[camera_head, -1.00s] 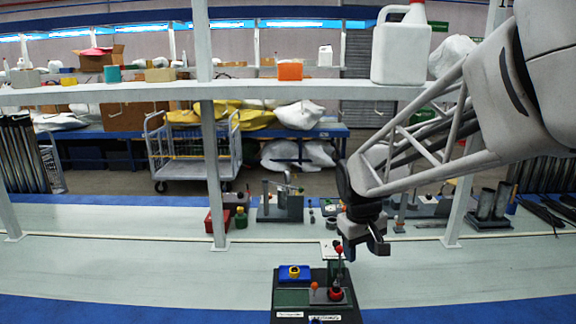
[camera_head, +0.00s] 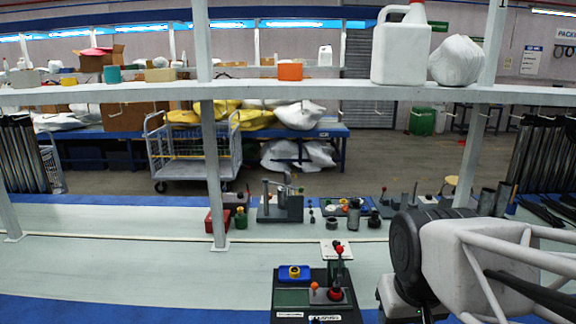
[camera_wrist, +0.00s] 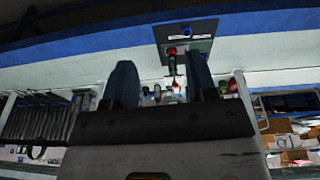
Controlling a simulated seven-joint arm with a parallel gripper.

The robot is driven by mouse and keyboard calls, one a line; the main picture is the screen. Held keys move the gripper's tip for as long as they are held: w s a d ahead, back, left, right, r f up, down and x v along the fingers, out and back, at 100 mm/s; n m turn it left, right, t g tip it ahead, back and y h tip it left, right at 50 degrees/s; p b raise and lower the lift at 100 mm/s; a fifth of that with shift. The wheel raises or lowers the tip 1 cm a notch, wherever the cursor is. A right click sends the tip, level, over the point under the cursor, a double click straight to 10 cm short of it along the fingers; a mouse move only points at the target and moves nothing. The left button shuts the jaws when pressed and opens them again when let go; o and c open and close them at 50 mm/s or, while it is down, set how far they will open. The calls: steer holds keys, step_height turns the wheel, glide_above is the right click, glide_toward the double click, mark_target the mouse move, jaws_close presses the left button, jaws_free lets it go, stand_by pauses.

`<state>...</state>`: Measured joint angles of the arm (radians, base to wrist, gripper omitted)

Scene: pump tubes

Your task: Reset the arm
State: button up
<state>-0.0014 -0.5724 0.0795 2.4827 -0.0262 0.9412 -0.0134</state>
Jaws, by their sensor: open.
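My arm fills the lower right of the head view, with its dark round wrist joint beside the control box. My gripper shows in the wrist view (camera_wrist: 163,78), with its two dark fingers apart and nothing between them. In the head view its fingertips are not clearly seen. The dark control box (camera_head: 300,299) stands on the bench at the bottom middle. It carries a red-knobbed lever (camera_head: 339,251), a small orange knob (camera_head: 314,286) and a blue and yellow part (camera_head: 294,272). The box shows upside down at the top of the wrist view (camera_wrist: 200,48).
A pale shelf (camera_head: 290,93) on posts crosses above the bench, bearing a white jug (camera_head: 401,48) and an orange block (camera_head: 290,71). Behind the box stand a grey fixture (camera_head: 280,205) and several small parts. Dark tubes (camera_head: 540,160) stand at the right. The left bench is clear.

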steer(key=shift+s+f+m, duration=0.15)
steer(key=shift+s+f, duration=0.05)
steer(key=shift+s, duration=0.6)
steer(key=shift+s+f+m, duration=0.15)
steer(key=shift+s, duration=0.65)
stand_by(1.1)
